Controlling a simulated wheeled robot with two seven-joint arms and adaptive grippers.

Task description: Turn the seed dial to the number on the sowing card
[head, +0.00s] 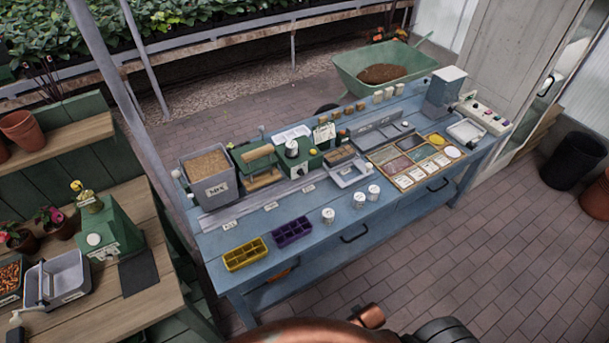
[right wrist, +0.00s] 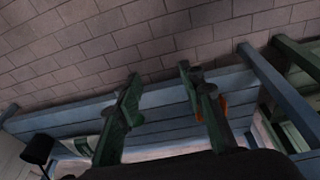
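A green machine (head: 307,157) stands at the back of the blue workbench. A white round knob (head: 292,148), which looks like the seed dial, is on it; its numbers and setting are too small to read. A small white card (head: 324,131) with dark markings stands beside it and may be the sowing card; I cannot read it. My right gripper (right wrist: 159,74) is open and empty in the right wrist view, its two fingers apart above the floor and a blue bench edge. Neither gripper shows in the head view; my left gripper is out of sight.
The workbench (head: 330,230) also holds a grey soil bin (head: 209,179), a yellow tray (head: 246,254), a purple tray (head: 292,232), several white pots and a seed box (head: 413,162). A wooden bench (head: 75,310) stands left. Brick floor (head: 450,265) is open at front right.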

